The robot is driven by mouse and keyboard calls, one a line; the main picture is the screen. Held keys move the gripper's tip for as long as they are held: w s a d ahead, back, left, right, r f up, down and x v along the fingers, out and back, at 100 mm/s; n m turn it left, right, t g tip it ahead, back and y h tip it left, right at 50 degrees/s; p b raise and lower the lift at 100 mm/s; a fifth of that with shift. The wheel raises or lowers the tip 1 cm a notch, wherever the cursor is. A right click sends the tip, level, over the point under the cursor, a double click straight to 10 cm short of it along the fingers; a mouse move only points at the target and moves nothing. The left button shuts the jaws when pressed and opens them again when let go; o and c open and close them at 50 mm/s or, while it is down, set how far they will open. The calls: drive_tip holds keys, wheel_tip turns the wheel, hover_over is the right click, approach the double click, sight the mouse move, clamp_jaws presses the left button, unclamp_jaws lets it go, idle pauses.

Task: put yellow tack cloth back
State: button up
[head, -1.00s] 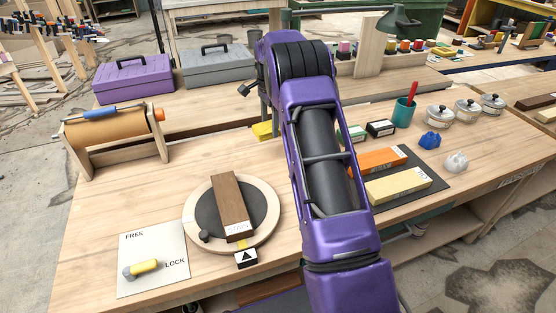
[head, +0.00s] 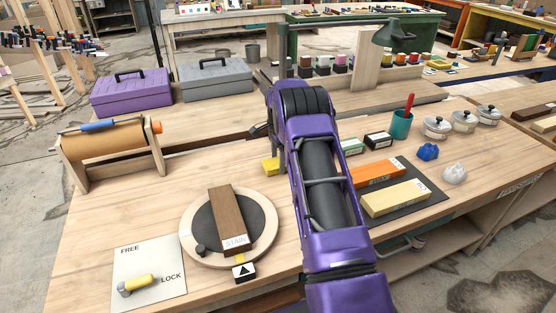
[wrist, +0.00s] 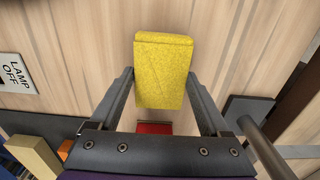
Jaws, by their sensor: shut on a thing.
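The yellow tack cloth (wrist: 163,65) is a block-like yellow piece between the two dark fingers of my gripper (wrist: 161,80) in the wrist view. My gripper is shut on it, and wood-grained surface shows behind it. In the head view the yellow cloth (head: 270,166) shows partly at the left edge of my purple arm, over the bench. My arm hides the gripper and the rest of the cloth there. I cannot tell how high above the bench the cloth is.
A round turntable (head: 264,236) carries a brown wood block (head: 227,215). Orange (head: 378,172) and cream (head: 395,197) blocks lie on a dark mat at right. A teal cup (head: 401,126) stands behind. A LAMP OFF label (wrist: 17,73) lies left in the wrist view.

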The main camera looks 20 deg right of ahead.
sight(278, 162)
drive_tip(key=shift+f, duration=0.1)
drive_tip(key=o, duration=1)
wheel_tip(278, 162, up, 12)
drive_tip(key=shift+r+p, duration=0.2)
drive_tip(key=shift+p, duration=0.1)
